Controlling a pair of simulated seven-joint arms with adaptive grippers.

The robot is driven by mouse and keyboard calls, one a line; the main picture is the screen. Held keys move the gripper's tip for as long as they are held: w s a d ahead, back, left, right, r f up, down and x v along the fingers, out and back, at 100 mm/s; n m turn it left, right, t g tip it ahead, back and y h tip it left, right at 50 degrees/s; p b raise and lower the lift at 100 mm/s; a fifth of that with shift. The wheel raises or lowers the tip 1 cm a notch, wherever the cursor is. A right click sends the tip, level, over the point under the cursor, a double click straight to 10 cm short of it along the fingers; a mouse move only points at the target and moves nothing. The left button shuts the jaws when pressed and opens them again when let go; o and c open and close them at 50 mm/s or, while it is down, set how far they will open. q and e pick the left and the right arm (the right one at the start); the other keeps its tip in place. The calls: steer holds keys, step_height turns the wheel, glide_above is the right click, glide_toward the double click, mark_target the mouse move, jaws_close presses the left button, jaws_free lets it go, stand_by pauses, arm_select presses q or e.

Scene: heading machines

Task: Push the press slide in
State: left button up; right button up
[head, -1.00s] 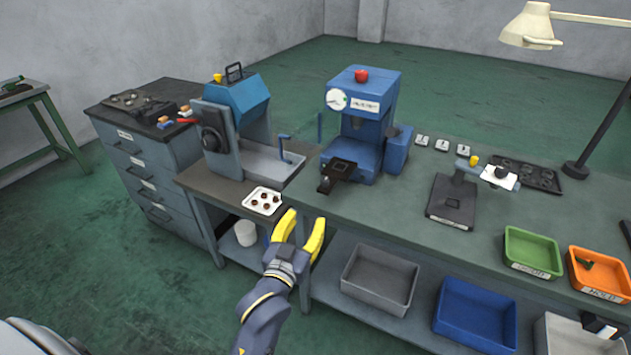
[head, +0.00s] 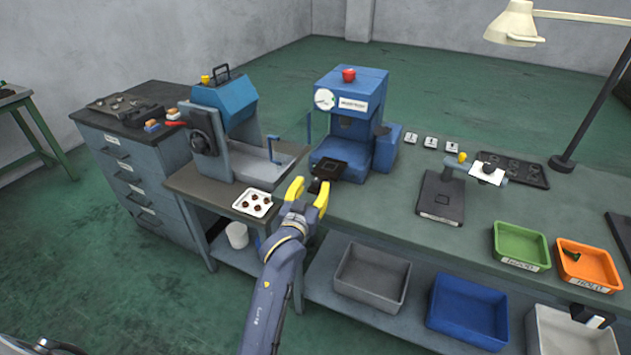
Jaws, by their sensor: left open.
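The blue press (head: 350,120) stands on the bench with a red button on top and a round gauge on its front. Its dark press slide (head: 330,169) sticks out of the front toward me, with a small black knob at its near end. My left gripper (head: 309,190) is open, its yellow fingers pointing at the slide's near end. The knob shows between or just beyond the fingertips; I cannot tell whether they touch. My right gripper is hard to make out; only a dark and white part (head: 591,316) shows at the lower right, possibly its fingers.
A blue-hooded machine (head: 225,115) with a blue lever stands left of the press. A stand (head: 441,195), a green bin (head: 520,246) and an orange bin (head: 588,267) are to the right.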

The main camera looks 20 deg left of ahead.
mark_target(314, 183)
arm_select(q)
steer(key=shift+w, duration=1.75)
jaws_close()
